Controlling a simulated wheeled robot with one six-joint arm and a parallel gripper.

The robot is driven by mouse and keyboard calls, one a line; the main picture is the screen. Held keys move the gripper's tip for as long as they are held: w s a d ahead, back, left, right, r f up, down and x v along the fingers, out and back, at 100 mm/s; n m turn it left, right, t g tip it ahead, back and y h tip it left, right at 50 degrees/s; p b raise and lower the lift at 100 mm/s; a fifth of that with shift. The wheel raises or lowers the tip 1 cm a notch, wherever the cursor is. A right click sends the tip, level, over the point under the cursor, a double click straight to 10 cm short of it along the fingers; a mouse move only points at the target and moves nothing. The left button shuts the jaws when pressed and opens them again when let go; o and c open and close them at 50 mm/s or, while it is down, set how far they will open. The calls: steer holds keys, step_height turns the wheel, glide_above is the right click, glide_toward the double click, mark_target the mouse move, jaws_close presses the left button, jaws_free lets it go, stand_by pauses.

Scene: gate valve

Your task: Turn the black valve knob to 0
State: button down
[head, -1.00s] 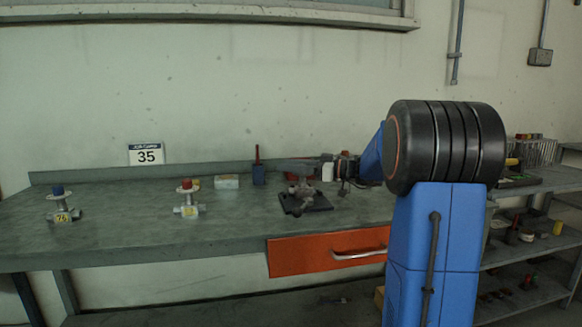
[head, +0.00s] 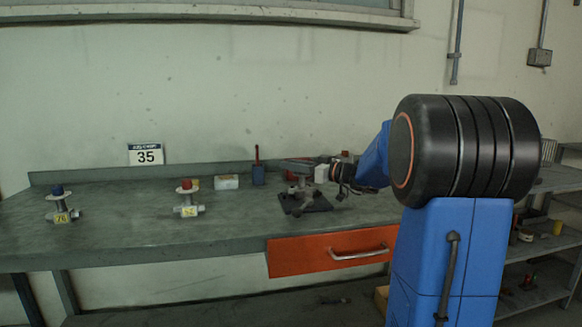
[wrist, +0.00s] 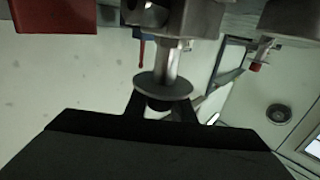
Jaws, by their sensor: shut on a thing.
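The valve with the black knob stands on a black plate (head: 290,207) on the workbench, seen in the head view with its metal body (head: 301,191) partly hidden by my arm. In the wrist view the picture is upside down: a metal stem (wrist: 172,65) leads to a round grey disc (wrist: 163,86), with the black knob (wrist: 160,103) at its end. My gripper (wrist: 160,106) is shut on the black knob, one dark finger on each side. In the head view my gripper (head: 316,173) is small, at the valve top. No scale reading is legible.
On the workbench (head: 120,220) stand a blue-knobbed valve (head: 59,204) and a red-knobbed valve (head: 187,198), both labelled yellow. A red block (wrist: 53,15) shows close by in the wrist view.

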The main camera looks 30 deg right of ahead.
steer(key=shift+w+d+m+t+h, duration=0.1)
steer(key=shift+d+m+t+h, duration=0.3)
steer(key=shift+m+h, duration=1.15)
steer(key=shift+w+d+m+t+h, duration=0.1)
steer(key=shift+d+m+t+h, duration=0.25)
steer(key=shift+m+h, duration=1.2)
steer(key=shift+w+d+m+t+h, duration=0.1)
steer(key=shift+d+m+t+h, duration=0.4)
steer(key=shift+h, duration=2)
steer(key=shift+m+h, duration=0.3)
steer(key=c, duration=1.5)
jaws_free()
steer(key=shift+s, duration=0.1)
steer(key=s+a, duration=0.1)
steer(key=s, duration=1)
steer(key=s+a, duration=0.1)
steer(key=s, duration=0.5)
steer(key=shift+a, duration=0.35)
